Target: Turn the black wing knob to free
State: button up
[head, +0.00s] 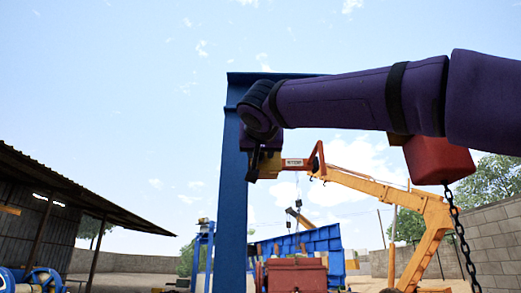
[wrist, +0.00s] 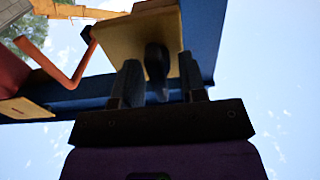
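The black wing knob (wrist: 157,68) sits on the face of a yellow box (wrist: 128,42) in the wrist view. My gripper (wrist: 158,80) has its two dark fingers on either side of the knob, with a gap at the right finger. Whether the left finger touches the knob I cannot tell. In the head view the yellow box (head: 270,166) is mounted on a blue post (head: 232,200), and my gripper (head: 253,160) is in front of it. The knob cannot be made out clearly there.
A red lever (head: 317,158) with a STOP label (head: 294,162) sticks out right of the yellow box; it also shows in the wrist view (wrist: 75,68). A red box (head: 438,158) with a hanging chain (head: 462,235) is at the right. Blue machinery (head: 325,240) stands behind.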

jog(key=shift+c, duration=0.4)
grip_shut()
jog(key=n, duration=0.4)
jog(key=shift+n, duration=0.4)
jog(key=n, duration=0.4)
jog(key=shift+a+f+n, duration=0.1)
jog(key=shift+a+n, duration=0.05)
jog(key=shift+n, duration=0.15)
jog(key=n, duration=0.4)
jog(key=shift+a+f+n, duration=0.1)
jog(key=shift+n, duration=0.2)
jog(key=shift+f+n, duration=0.1)
jog(key=shift+n, duration=1.8)
